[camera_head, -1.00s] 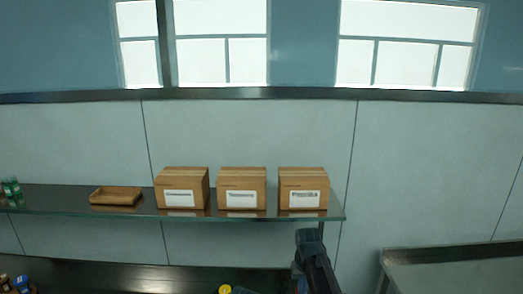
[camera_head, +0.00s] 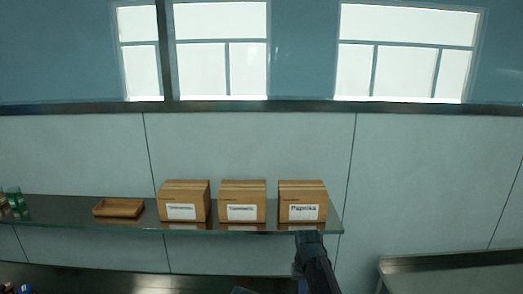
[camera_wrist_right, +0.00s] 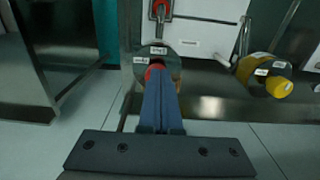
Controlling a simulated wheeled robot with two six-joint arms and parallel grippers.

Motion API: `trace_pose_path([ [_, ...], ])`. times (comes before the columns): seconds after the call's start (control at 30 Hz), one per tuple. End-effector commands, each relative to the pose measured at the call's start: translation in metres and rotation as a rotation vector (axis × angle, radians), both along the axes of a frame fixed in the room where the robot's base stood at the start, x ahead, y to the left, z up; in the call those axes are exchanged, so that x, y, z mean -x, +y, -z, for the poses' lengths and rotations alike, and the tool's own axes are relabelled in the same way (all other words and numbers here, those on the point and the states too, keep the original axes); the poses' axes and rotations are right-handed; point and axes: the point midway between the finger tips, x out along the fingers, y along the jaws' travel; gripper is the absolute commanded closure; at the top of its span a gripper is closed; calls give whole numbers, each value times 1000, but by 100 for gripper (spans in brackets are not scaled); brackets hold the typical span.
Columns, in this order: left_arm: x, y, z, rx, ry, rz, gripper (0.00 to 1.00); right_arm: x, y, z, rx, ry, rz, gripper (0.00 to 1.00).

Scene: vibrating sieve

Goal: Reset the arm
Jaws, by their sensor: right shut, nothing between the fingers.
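My right gripper (camera_wrist_right: 160,103) is in the wrist view. Its two dark blue fingers are pressed together with nothing between them. Just beyond the fingertips are a round grey part (camera_wrist_right: 167,56) with small white labels and a red piece, partly hidden by the fingers. I cannot tell whether the fingers touch it. In the head view, a dark link of my right arm (camera_head: 314,262) rises at the lower middle, below the shelf. My left arm and gripper are not in view.
A wall shelf (camera_head: 150,222) holds three cardboard boxes, the right one labelled Paprika (camera_head: 302,200), a wooden tray (camera_head: 118,208) and green-topped jars (camera_head: 14,197). A counter (camera_head: 450,262) stands at right. The wrist view shows a yellow and black item (camera_wrist_right: 278,86) at right.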

Motion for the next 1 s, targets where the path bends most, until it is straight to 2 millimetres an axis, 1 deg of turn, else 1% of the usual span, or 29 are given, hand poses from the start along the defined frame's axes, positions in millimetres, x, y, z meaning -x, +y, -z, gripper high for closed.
trace_pose_path([
  [0.03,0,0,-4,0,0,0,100,0,0,-4,0,0,0,100],
  [0.3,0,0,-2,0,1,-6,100,0,0,-2,0,0,0,100],
  [0.33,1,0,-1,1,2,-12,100,1,0,-1,0,0,-1,100],
  [0.37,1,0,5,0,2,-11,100,5,2,5,1,1,-6,100],
  [0.47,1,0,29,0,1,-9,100,25,13,29,9,5,-35,100],
  [0.57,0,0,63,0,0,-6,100,58,28,63,22,12,-82,100],
  [0.6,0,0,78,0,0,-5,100,72,34,78,29,14,-104,100],
  [0.8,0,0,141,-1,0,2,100,140,57,141,62,28,-210,100],
  [0.9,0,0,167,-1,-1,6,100,168,65,166,77,33,-256,100],
  [1.0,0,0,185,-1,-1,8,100,190,69,184,88,37,-291,100],
])
